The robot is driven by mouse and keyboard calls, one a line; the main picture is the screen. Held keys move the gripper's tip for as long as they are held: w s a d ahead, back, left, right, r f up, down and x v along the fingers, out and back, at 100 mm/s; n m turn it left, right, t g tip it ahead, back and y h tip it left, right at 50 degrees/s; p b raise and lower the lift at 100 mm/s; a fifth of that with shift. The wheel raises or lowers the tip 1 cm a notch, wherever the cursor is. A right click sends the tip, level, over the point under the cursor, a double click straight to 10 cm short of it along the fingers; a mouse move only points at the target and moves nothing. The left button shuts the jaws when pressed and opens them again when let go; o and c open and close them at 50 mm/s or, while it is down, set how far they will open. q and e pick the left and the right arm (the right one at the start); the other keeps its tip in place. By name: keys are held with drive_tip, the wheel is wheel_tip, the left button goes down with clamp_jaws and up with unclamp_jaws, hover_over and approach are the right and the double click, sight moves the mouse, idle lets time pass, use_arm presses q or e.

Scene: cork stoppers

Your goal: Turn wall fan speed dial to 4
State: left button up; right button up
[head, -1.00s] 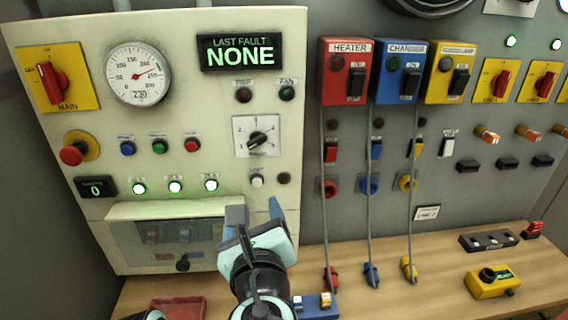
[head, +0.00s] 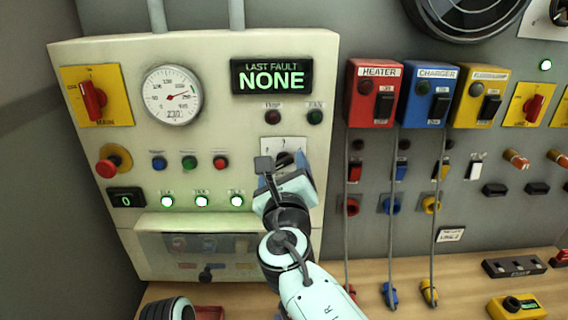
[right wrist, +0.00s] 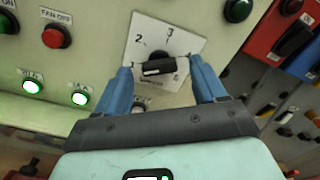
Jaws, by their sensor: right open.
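The fan speed dial is a black knob (right wrist: 160,68) on a white square plate (right wrist: 167,36) with numbers around it. In the right wrist view the 2 and 3 show above the knob, and its bar lies nearly level with a white mark toward its left end. I cannot tell which number it points to. My right gripper (right wrist: 161,72) is open, with one blue finger on each side of the knob; contact is not clear. In the head view the right gripper (head: 287,178) covers most of the plate (head: 283,145). My left gripper is not in view.
The wall fan (head: 465,12) is at the top right. A red emergency button (head: 107,167) and a main switch (head: 94,98) are on the cream panel's left. Heater (head: 374,92) and charger (head: 427,94) boxes with hanging cables stand right of the panel.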

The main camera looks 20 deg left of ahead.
drive_tip(key=shift+w+a, duration=0.1)
drive_tip(key=shift+w, duration=0.3)
drive_tip(key=c, duration=1.1)
drive_tip(key=shift+o, duration=0.2)
